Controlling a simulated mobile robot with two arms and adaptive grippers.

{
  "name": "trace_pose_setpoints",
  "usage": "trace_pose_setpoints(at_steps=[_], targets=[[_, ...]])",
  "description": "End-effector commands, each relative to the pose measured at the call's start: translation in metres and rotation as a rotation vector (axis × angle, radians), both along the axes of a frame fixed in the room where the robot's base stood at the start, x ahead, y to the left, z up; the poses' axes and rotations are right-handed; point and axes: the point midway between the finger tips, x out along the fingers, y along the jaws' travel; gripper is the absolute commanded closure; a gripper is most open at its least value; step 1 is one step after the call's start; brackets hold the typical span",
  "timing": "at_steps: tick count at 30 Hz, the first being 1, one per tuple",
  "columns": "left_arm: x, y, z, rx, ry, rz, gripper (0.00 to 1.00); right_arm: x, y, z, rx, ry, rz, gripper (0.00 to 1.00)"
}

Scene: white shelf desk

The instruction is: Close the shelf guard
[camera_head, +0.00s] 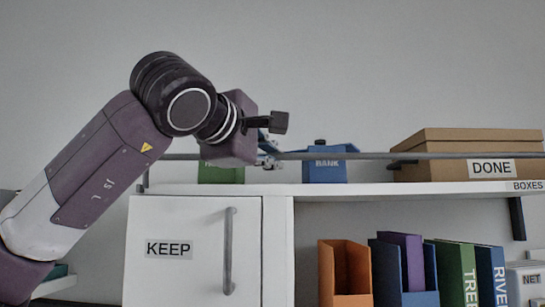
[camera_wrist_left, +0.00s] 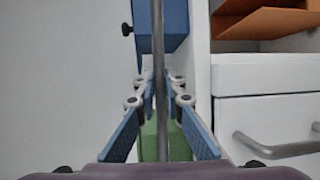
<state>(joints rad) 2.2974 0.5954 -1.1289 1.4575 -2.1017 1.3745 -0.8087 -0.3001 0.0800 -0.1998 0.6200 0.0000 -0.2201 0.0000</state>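The shelf guard (camera_head: 375,155) is a long thin grey bar running level across the front of the top shelf, a little above its board. In the left wrist view the bar (camera_wrist_left: 158,60) runs lengthwise through the middle of the picture. My left gripper (camera_head: 271,160) is at the bar, above the cabinet's right side, and partly hidden by my wrist. In the left wrist view its two blue-padded fingers stand on either side of the bar, with gaps visible, so it looks open around it. My right gripper is not in view.
On the top shelf (camera_head: 400,189) stand a green bin (camera_head: 221,174), a blue bin (camera_head: 325,172) and a cardboard box marked DONE (camera_head: 440,142). Below are a white KEEP cabinet door (camera_head: 190,275) with a handle (camera_head: 229,250), and an orange file holder (camera_head: 344,272) beside several binders.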

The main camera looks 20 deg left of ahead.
Motion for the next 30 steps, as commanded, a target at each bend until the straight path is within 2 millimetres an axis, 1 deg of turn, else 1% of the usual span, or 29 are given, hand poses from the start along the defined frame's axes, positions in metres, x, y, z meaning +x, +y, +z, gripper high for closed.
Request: trace_pose_setpoints(at_steps=[8,11,15,19,24,29,30], targets=[[0.001,0.0,-0.001,0.0,0.007,0.0,1.0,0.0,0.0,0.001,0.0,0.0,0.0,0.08],[0.002,0.0,0.001,-0.005,0.027,0.0,1.0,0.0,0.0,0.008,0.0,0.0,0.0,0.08],[0.006,0.001,0.004,-0.02,0.081,0.001,1.0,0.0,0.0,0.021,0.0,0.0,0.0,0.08],[0.008,0.002,0.003,-0.034,0.128,0.001,1.0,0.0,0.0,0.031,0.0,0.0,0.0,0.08],[0.008,0.002,-0.001,-0.038,0.14,0.001,1.0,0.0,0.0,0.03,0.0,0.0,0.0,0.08],[0.008,0.002,0.0,-0.038,0.139,0.001,1.0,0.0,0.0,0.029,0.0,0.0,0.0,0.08],[0.008,0.002,0.0,-0.038,0.138,0.001,0.87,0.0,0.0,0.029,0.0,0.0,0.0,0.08]])
